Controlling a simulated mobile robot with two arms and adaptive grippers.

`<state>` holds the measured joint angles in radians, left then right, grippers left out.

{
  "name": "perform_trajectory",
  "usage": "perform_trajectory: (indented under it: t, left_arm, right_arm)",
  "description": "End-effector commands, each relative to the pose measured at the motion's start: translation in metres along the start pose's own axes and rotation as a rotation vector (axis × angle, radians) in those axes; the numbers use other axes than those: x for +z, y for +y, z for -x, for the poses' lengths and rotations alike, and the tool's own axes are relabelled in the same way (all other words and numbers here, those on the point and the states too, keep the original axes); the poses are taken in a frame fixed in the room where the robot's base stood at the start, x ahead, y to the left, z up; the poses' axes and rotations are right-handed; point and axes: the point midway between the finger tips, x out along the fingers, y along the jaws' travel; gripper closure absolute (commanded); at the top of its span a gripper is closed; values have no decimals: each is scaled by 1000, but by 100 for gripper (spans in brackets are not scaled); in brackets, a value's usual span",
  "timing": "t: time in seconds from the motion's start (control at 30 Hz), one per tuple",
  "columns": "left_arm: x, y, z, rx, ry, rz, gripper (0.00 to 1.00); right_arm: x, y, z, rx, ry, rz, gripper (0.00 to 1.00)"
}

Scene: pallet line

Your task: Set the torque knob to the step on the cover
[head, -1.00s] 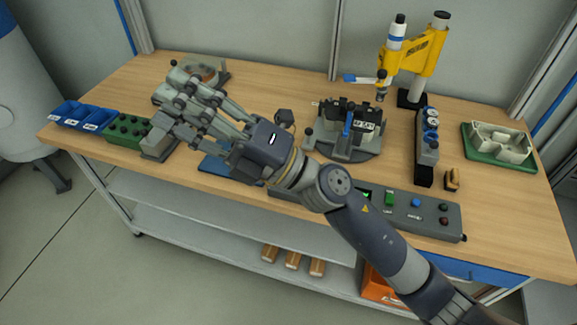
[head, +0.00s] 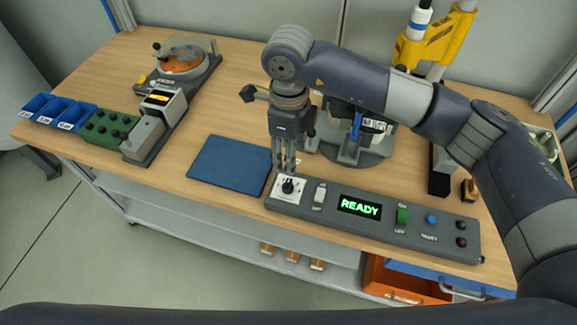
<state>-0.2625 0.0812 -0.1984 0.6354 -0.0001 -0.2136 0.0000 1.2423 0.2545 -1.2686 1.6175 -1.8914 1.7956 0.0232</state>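The torque knob (head: 288,186) is a small black knob on a white dial plate at the left end of the grey control panel. My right gripper (head: 284,171) points down just above and behind the knob. Its fingers look close together, and I cannot tell whether they touch the knob. The cover (head: 372,124) sits on the fixture behind my arm, partly hidden; its white label is too small to read surely. The panel display (head: 360,207) reads READY in green. My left gripper is not in view.
The panel (head: 330,218) also has a white switch (head: 320,196), a green switch (head: 402,215) and several buttons. A blue mat (head: 228,164) lies left of the panel. A yellow press (head: 436,40) stands at the back. Blue bins (head: 60,112) and a green block (head: 108,130) are at left.

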Motion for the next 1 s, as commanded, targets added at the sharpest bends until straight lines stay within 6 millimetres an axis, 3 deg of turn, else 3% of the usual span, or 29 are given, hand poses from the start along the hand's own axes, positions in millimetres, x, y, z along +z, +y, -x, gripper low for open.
perform_trajectory:
  t: [0.2, 0.3, 0.43, 0.6, 0.7, 0.93, 1.0]
  left_arm:
    - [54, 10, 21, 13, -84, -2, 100]
    - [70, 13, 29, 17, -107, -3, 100]
    - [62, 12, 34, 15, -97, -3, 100]
    - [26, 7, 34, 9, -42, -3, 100]
    - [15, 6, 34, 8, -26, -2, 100]
    - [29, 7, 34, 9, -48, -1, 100]
    - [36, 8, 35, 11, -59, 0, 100]
  right_arm:
    - [0, 3, -37, 9, 1, 0, 53]
    - [0, 3, -56, 9, 0, -1, 53]
    - [0, 3, -78, 8, -1, 0, 53]
    - [1, 3, -94, 7, -4, 1, 53]
    - [1, 3, -98, 6, -4, 2, 53]
    - [1, 2, -99, 5, -4, 2, 53]
    - [1, 2, -99, 5, -4, 2, 67]
